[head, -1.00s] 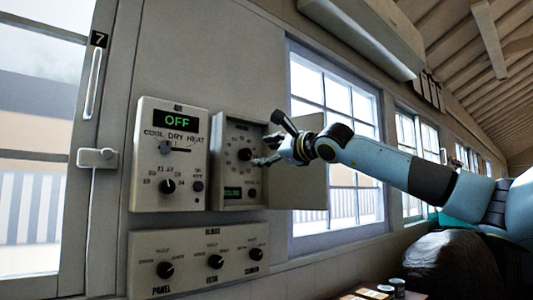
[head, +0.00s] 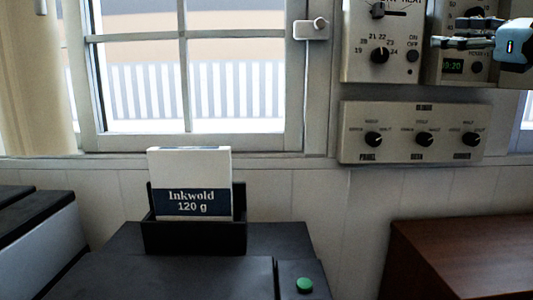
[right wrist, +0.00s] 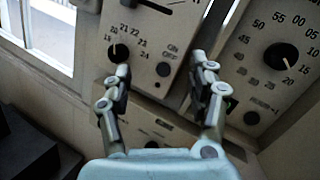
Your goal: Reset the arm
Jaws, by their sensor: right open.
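My right gripper (head: 440,42) shows at the upper right of the head view, in front of a timer box (head: 452,66) with a green display. Its fingers point left. In the right wrist view, my right gripper (right wrist: 161,68) has its two fingers spread apart with nothing between them. Behind the fingers are the thermostat panel (right wrist: 150,35) and the timer dial (right wrist: 281,56). I cannot tell whether a finger touches either box. My left gripper is in neither view.
Below the two boxes, a panel with three black knobs (head: 413,114) is on the wall. A black machine (head: 110,262) with a green button (head: 304,285) holds a paper pack marked Inkwold (head: 192,180). A brown wooden cabinet (head: 465,235) stands at the lower right.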

